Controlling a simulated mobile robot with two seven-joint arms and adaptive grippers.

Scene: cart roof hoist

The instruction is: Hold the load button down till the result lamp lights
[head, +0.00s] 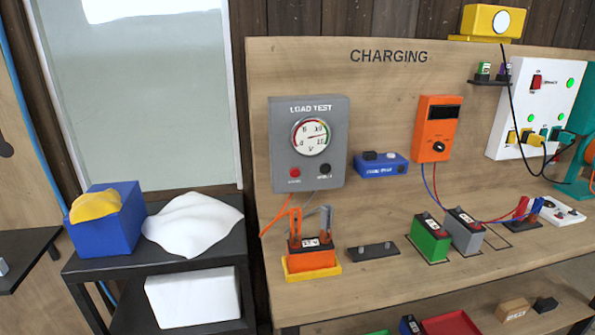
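The grey LOAD TEST box (308,180) is mounted on the wooden CHARGING board. Its round dial (311,136) has a coloured scale, and its needle points toward the right. Below the dial are a red round part (294,172) at left and a dark round part (325,168) at right; neither looks lit. Their labels are too small to read, so I cannot tell for certain which is the button and which the lamp. An orange battery (312,262) sits below in a yellow tray, with orange and grey clamps at its top. Neither gripper is in view.
A blue unit (381,165) and an orange meter (436,128) are right of the tester. Green (430,240) and grey (463,235) batteries stand on the bench. A black cart (150,264) at left carries a blue box (104,226) and a white cloth (193,224).

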